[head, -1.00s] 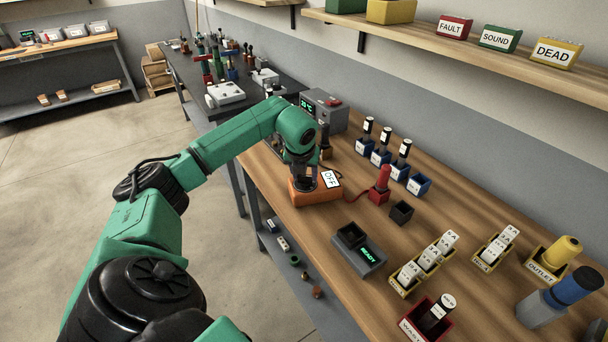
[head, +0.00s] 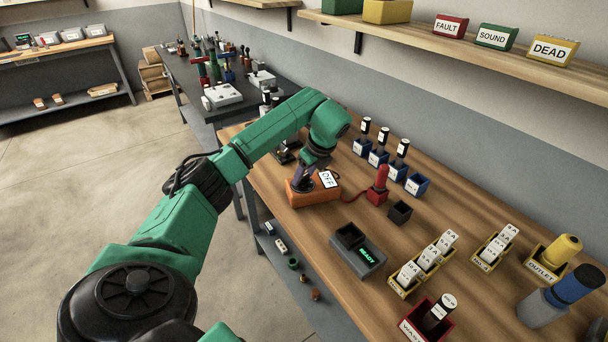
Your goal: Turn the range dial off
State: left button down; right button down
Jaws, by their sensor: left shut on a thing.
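The orange meter (head: 314,196) sits on the wooden bench, with a white label reading OFF (head: 328,179) on its top. A red lead runs from it to a red probe in a red holder (head: 378,186). My left gripper (head: 304,186) points down onto the top of the orange meter, at the left of the OFF label. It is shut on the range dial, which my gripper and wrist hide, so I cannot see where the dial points. My right gripper is not in view.
A grey box with a green READY display (head: 359,251) and a small black holder (head: 400,212) stand near the meter. Blue holders (head: 378,158) with dark cylinders stand behind it. Yellow racks (head: 406,286) with white pieces and a red bin (head: 427,319) lie to the right.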

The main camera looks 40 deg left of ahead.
pick_arm(q)
jog(key=n+g, duration=0.1)
jog(key=n, duration=0.2)
jog(key=n+g, duration=0.1)
jog(key=n, duration=0.1)
jog(key=shift+w+n, duration=0.15)
jog(key=shift+n, duration=0.25)
jog(key=shift+h, duration=0.3)
jog(key=shift+c, duration=1.2)
grip_release()
jog(key=v, duration=0.3)
jog(key=shift+w+f+b, duration=0.1)
jog(key=shift+w+b, duration=0.05)
jog(key=shift+b, duration=0.25)
jog(key=p+v, duration=0.4)
jog(key=v, duration=0.7)
jog(key=shift+r, duration=0.3)
